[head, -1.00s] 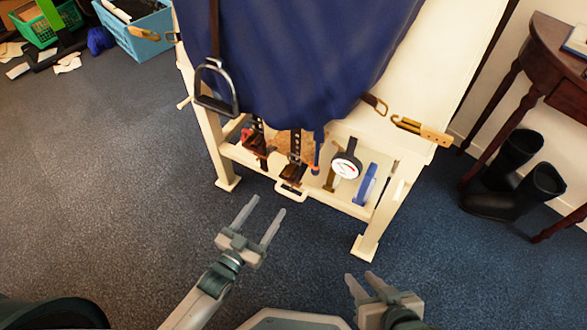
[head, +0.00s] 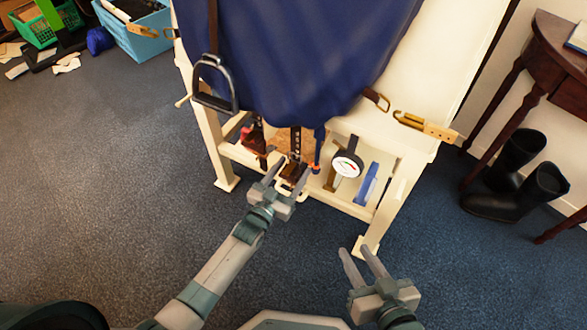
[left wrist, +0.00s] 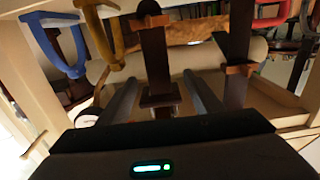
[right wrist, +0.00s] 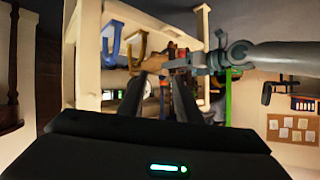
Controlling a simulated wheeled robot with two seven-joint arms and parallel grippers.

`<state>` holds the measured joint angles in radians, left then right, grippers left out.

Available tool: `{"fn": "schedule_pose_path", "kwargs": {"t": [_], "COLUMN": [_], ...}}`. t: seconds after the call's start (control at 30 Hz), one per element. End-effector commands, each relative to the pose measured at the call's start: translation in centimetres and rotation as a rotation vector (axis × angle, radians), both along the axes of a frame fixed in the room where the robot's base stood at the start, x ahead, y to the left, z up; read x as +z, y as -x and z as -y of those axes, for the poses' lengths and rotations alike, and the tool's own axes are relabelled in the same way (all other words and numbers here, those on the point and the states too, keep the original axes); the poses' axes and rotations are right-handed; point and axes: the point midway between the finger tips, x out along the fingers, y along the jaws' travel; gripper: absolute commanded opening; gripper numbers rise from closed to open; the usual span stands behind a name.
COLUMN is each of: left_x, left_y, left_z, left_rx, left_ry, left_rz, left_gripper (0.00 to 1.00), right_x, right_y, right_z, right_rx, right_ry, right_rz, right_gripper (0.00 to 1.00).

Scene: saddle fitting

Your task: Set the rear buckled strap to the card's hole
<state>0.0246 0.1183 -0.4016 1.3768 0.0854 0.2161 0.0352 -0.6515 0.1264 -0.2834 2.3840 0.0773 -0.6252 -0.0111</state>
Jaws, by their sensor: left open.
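Two dark, holed straps hang below the blue cloth (head: 290,60) in the head view: a left one (head: 258,130) and a right one (head: 295,142). Brown buckle pieces sit low on them. I cannot tell which strap is the rear one. My left gripper (head: 289,168) is open, just in front of the right strap's lower end. In the left wrist view, that strap (left wrist: 155,58) hangs between the spread fingers (left wrist: 162,92), apparently untouched; the other strap (left wrist: 238,45) is outside them. My right gripper (head: 355,254) is open and empty. I cannot make out the card.
A round white dial (head: 346,164) and a blue piece (head: 368,184) are at the cream stand's (head: 222,165) right side. A stirrup (head: 214,85) hangs left. Black boots (head: 518,175) and a dark table (head: 550,60) stand right. The carpet in front is clear.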

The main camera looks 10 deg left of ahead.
Motion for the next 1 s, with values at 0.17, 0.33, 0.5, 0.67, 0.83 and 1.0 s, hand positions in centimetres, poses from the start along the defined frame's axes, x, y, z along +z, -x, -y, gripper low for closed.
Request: {"fn": "schedule_pose_path", "kwargs": {"t": [0.17, 0.33, 0.5, 0.67, 0.83, 1.0], "left_x": [-0.01, 0.01, 0.01, 0.01, 0.1, 0.83], "left_y": [-0.91, -1.0, -0.98, -0.98, -0.97, -0.97], "left_z": [0.39, 0.43, 0.42, 0.41, 0.4, 0.4], "left_rx": [0.0, 0.0, 0.0, 0.0, 0.0, 0.0], "left_ry": [0.0, 0.0, 0.0, 0.0, 0.0, 0.0], "left_rz": [0.0, 0.0, 0.0, 0.0, 0.0, 0.0], "left_gripper": [0.59, 0.59, 0.52, 0.14, 0.0, 0.0], "right_x": [0.45, 0.57, 0.57, 0.57, 0.6, -0.26], "right_y": [-0.27, -0.32, -0.32, -0.32, -0.31, 0.19], "right_z": [-0.17, -0.19, -0.19, -0.17, -0.16, 0.31], "right_rx": [-0.001, 0.0, 0.0, 0.0, -0.001, -0.001], "right_ry": [-0.007, -0.009, -0.009, -0.008, -0.007, 0.017], "right_rz": [0.03, 0.034, 0.034, 0.035, 0.033, -0.033], "right_gripper": [0.31, 0.31, 0.31, 0.31, 0.31, 0.31]}}
